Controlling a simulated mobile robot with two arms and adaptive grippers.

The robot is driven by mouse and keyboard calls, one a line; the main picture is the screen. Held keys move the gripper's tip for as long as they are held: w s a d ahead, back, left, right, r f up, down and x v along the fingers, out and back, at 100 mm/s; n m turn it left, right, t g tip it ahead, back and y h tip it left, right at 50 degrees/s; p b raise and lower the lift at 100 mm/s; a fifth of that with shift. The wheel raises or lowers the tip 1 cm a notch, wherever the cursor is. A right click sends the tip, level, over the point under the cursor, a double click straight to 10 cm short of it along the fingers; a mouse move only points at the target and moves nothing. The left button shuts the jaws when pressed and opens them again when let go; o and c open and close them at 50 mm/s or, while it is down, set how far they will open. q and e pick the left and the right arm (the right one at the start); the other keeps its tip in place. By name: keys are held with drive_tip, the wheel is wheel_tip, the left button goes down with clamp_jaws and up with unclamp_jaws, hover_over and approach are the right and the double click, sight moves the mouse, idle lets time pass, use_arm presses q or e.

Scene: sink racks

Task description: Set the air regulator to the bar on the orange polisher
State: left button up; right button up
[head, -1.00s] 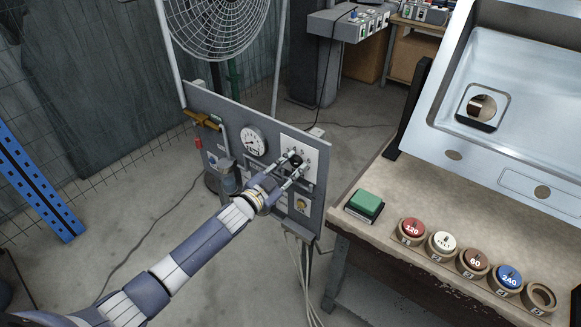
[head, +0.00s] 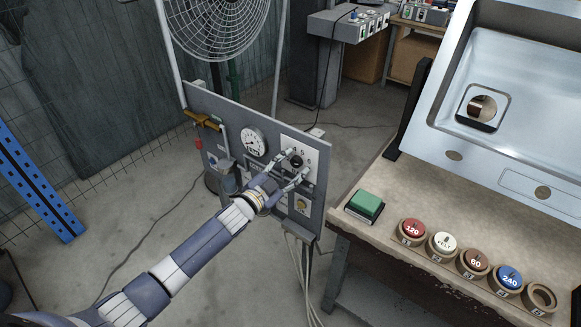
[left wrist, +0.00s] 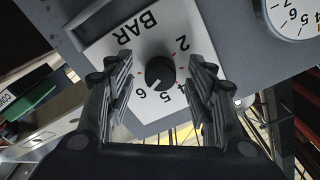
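The air regulator knob (head: 297,162) is black and sits on a white BAR dial plate (head: 308,146) on the grey panel. In the left wrist view gaps show between the knob and both fingers (left wrist: 160,78). No orange polisher can be made out. My right gripper is not in view.
A round gauge (head: 252,141) and an orange-brown fitting (head: 202,119) are on the panel, below a fan (head: 216,22). The bench (head: 397,199) at right holds a green block (head: 365,205), several numbered discs and a metal sink (head: 520,110).

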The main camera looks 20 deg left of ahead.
use_arm(q)
drive_tip(key=shift+s, duration=0.1)
drive_tip(key=v, duration=1.1)
drive_tip(key=shift+s+a, duration=0.15)
drive_tip(key=shift+s, duration=0.25)
drive_tip(key=s+a+f+n+g+y, duration=0.2)
drive_tip(key=s+f, duration=0.2)
drive_tip(key=f, duration=0.6)
drive_tip(key=s+a+f+n+g+y, duration=0.2)
drive_tip(key=s+f, duration=0.2)
drive_tip(key=f, duration=0.7)
drive_tip(key=s+a+f+n+g+y, duration=0.1)
drive_tip(key=s+a+f+g, duration=0.2)
drive_tip(key=f, duration=0.7)
drive_tip(key=s+d+f+n+g+y, duration=0.1)
drive_tip(key=s+d+f+n+g, duration=0.2)
drive_tip(key=s+f, duration=1.15)
drive_tip(key=s+d+f+g, duration=0.2)
drive_tip(key=s+f+g, duration=0.1)
drive_tip(key=s, duration=0.8)
drive_tip(key=s+d+f+g, duration=0.2)
drive_tip(key=s+f+g, duration=0.1)
drive_tip(key=s, duration=0.9)
drive_tip(key=shift+s+d, duration=0.35)
